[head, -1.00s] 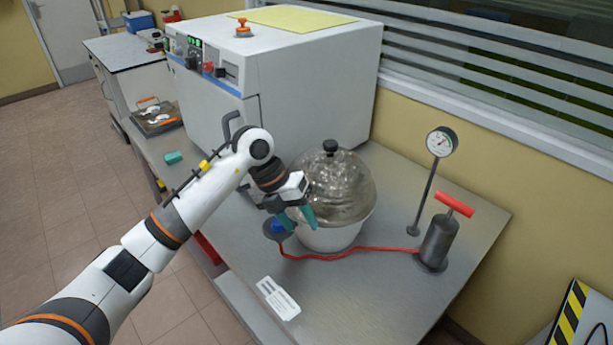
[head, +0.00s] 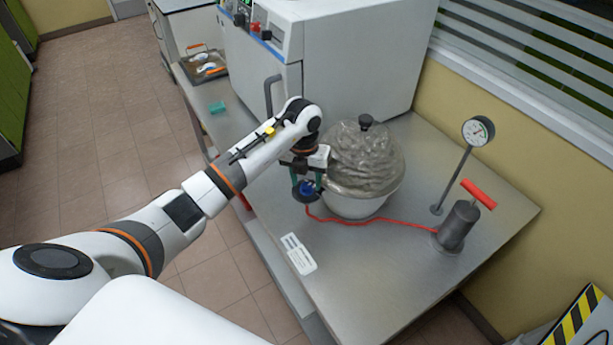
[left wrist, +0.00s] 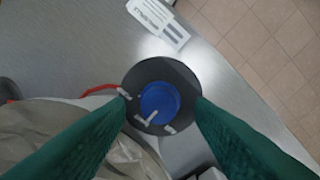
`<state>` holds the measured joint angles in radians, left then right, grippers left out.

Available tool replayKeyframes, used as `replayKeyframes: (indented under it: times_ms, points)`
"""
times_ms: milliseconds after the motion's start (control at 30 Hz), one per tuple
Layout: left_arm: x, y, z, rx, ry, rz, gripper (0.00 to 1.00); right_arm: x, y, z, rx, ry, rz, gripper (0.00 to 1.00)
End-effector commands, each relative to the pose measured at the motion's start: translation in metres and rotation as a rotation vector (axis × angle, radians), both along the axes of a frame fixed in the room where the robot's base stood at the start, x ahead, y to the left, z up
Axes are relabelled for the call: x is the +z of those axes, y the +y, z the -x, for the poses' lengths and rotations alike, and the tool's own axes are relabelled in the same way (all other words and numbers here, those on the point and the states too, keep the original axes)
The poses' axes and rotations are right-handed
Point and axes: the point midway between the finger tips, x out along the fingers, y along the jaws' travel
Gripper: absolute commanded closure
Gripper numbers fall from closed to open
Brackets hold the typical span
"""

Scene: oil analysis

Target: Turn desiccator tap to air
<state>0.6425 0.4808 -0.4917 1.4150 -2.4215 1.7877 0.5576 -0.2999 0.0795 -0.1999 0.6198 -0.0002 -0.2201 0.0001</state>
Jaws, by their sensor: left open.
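The desiccator (head: 364,165) is a glass dome with a black knob on a white base, on the steel bench. The tap is a blue knob (head: 306,187) on a dark round disc at the desiccator's front left. The blue knob (left wrist: 159,102) also shows in the left wrist view, with white marks on the disc (left wrist: 180,76). My left gripper (head: 307,184) is open above the tap. In the left wrist view its green fingers (left wrist: 161,108) stand on either side of the blue knob; whether they touch it I cannot tell. My right gripper is not in view.
A red hose (head: 375,220) runs from the tap to a grey pump (head: 459,225) with a red handle. A gauge (head: 478,131) stands on a post behind it. A white label card (head: 299,254) lies in front. A white oven (head: 345,60) stands behind.

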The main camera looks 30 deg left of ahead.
Motion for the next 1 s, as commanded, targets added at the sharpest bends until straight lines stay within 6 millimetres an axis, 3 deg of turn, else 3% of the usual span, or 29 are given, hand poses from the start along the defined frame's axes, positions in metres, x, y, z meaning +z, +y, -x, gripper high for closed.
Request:
replayKeyframes:
  times_ms: [167,433,700,1000]
  points:
    - [-0.011,-0.0006,0.0001,0.001,0.0,0.0,0.51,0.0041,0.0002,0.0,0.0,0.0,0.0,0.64]
    - [-0.0124,-0.0006,-0.0001,0.0,-0.001,0.001,0.51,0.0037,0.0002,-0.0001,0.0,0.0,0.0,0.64]
    - [-0.012,-0.0005,-0.0002,0.0,-0.001,0.001,0.95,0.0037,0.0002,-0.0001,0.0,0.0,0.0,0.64]
    - [-0.0115,0.0,-0.0001,0.036,0.0,0.0,0.95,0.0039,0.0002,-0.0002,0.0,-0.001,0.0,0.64]
